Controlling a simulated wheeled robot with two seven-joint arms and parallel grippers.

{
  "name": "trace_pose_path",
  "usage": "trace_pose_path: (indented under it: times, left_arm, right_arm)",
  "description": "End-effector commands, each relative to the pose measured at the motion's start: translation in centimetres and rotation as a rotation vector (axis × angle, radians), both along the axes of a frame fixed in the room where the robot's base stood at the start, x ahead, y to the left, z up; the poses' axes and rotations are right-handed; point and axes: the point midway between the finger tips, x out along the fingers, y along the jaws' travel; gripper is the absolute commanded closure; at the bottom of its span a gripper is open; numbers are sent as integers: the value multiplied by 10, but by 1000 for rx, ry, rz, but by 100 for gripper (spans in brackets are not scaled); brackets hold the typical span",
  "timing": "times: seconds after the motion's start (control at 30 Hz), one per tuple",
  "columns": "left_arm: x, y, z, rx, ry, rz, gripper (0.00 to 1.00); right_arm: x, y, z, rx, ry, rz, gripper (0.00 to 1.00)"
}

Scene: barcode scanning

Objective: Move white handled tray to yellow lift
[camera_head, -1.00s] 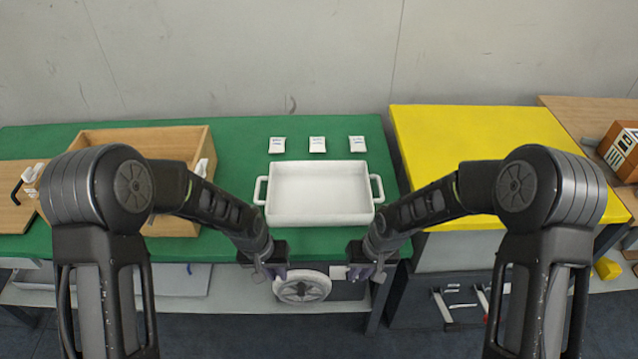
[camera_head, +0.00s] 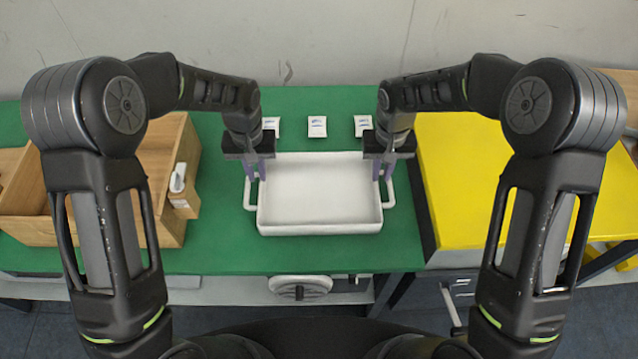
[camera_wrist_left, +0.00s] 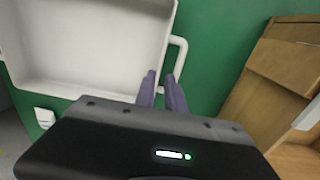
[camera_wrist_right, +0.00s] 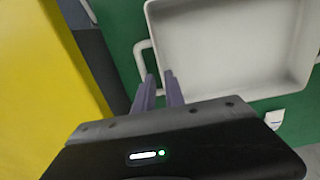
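The white handled tray (camera_head: 320,228) lies empty on the green table, with a handle on its left and right sides. My left gripper (camera_head: 259,172) points down over the tray's left handle; in the left wrist view its two fingers (camera_wrist_left: 160,88) are a little apart beside the handle (camera_wrist_left: 181,55). My right gripper (camera_head: 383,172) points down over the right handle; in the right wrist view its fingers (camera_wrist_right: 160,90) are a little apart near the handle (camera_wrist_right: 141,58). Both grippers look empty. The yellow lift (camera_head: 465,180) stands to the right of the green table.
A wooden box (camera_head: 165,160) with a white item (camera_head: 179,177) at its edge stands left of the tray. Several small white packets (camera_head: 317,126) lie in a row behind the tray. Bare green table (camera_head: 330,252) shows in front of the tray.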

Motion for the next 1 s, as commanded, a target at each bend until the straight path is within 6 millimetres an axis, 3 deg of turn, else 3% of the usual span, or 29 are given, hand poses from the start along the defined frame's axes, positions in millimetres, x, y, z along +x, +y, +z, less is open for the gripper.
trace_pose_path:
  times: [0.37,0.8,1.0]
  left_arm:
    - [-1,0,-9,0,2,0,85]
    - [-1,0,-66,0,2,-1,85]
    - [0,0,-78,-1,0,-1,85]
  right_arm:
    - [0,0,-9,0,0,0,85]
    - [-1,0,-66,0,2,1,85]
    - [0,0,-78,1,-1,0,85]
